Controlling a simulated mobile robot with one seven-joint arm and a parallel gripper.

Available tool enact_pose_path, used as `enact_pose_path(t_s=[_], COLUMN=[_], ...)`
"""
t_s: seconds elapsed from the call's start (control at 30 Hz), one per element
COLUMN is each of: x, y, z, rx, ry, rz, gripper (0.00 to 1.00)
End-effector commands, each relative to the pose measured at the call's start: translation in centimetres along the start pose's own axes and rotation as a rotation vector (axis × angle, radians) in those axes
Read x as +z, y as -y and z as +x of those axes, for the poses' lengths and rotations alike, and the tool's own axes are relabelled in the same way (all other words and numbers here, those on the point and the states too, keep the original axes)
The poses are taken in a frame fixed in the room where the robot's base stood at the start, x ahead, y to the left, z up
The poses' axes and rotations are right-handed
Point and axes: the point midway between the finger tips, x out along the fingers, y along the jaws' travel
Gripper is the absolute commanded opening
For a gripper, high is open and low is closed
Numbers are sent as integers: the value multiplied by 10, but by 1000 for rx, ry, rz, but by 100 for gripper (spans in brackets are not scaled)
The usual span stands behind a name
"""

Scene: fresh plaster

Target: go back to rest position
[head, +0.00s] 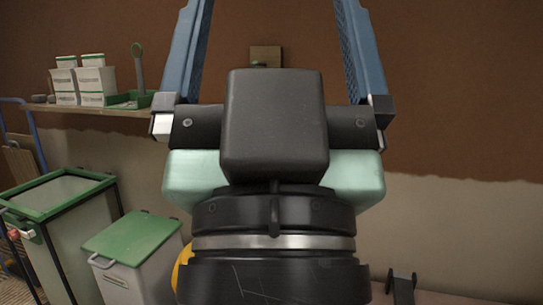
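My gripper (277,40) fills the middle of the head view, seen from behind with its two blue fingers pointing up. The fingers stand wide apart, and their tips run out of the top of the picture. Nothing shows between the parts of the fingers in view. The black body and pale green housing of my gripper hide much of the wall and floor behind. Beyond the fingers is a wall, dark brown above and pale beige below with a ragged border.
A shelf (110,112) on the left wall holds white boxes (84,84) and a green tray (131,99). Below stand a green-rimmed bin (62,196) and a lidded container (133,238). A yellow thing (181,272) is mostly hidden. A small box (266,55) is on the wall.

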Motion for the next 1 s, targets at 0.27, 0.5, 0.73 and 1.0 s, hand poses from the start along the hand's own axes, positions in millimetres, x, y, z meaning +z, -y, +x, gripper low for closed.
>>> enact_pose_path(t_s=[0.27,0.5,0.73,1.0], x=[-59,-111,-160,-216], y=[1,2,2,2], z=[62,117,168,228], rx=[-3,-4,-5,-5], ry=[-3,-3,-3,-3], rz=[1,1,2,2], gripper=[98,98,98,98])
